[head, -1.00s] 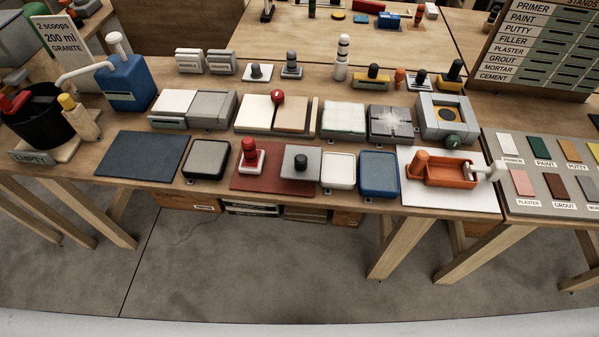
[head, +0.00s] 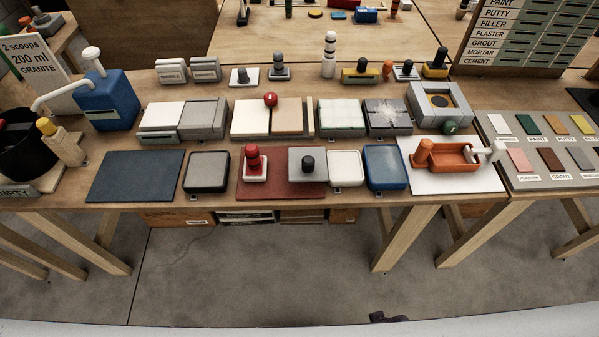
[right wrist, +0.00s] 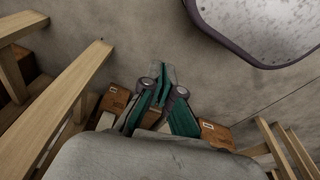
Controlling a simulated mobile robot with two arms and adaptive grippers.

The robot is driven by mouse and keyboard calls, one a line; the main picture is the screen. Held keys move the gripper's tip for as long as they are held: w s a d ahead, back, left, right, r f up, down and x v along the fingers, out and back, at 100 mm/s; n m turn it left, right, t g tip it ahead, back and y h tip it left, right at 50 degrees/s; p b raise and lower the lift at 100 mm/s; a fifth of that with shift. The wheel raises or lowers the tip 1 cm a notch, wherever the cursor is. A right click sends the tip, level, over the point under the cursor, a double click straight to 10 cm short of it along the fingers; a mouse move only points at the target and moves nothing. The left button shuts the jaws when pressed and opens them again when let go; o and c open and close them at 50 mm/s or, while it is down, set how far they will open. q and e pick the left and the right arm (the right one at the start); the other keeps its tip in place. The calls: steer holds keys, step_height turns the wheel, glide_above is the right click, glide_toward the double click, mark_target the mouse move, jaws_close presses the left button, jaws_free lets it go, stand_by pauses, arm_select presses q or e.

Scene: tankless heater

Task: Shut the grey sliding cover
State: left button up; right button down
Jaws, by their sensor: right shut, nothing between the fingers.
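A low box (head: 159,116) on the near table, left of centre, has a pale white panel on its left. A grey slab (head: 204,119), which looks like the grey sliding cover, lies on its right half. The pale panel beside it is uncovered. My right gripper (right wrist: 161,78) shows in the right wrist view, its green-sided fingers shut and empty over the floor and lower shelf, away from the cover. A small dark part at the bottom edge of the head view may be mine. My left gripper is not in view.
A blue jug (head: 108,100) with a white spout stands left of the box. A dark mat (head: 135,176) and a dark grey tray (head: 207,172) lie in front. A red-knobbed board (head: 252,117) is close on the right. Bare floor lies before the table.

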mark_target(302, 179)
steer(key=w+r+n+t+h+b, duration=0.1)
steer(key=w+r+n+t, duration=0.15)
steer(key=w+r, duration=0.55)
steer(key=w+r+n+t, duration=0.1)
steer(key=w+r+t, duration=0.35)
steer(key=r, duration=0.85)
steer(key=w+r+n+t+h+b, duration=0.1)
steer(key=w+r+n+t, duration=0.15)
steer(key=w+r, duration=0.6)
steer(key=a+r+n+t+y, duration=0.2)
steer(key=a+r+n+y, duration=0.1)
steer(key=a+n+y, duration=0.45)
steer(key=a+r+n+t+y, duration=0.1)
steer(key=a+r+n+y, duration=0.3)
steer(key=a+n, duration=0.55)
steer(key=shift+t, duration=0.25)
steer(key=x, duration=0.3)
steer(key=p+x, duration=0.1)
steer(key=x, duration=0.2)
steer(key=f+x, duration=0.1)
steer(key=x, duration=0.3)
steer(key=shift+s+a+f+p, duration=0.1)
steer(key=shift+s+a+p, duration=0.1)
steer(key=shift+a+p, duration=0.15)
steer(key=d, duration=0.3)
steer(key=shift+w+d+f, duration=0.1)
steer(key=shift+w+d, duration=0.1)
steer(key=shift+w, duration=0.2)
steer(key=shift+d, duration=0.35)
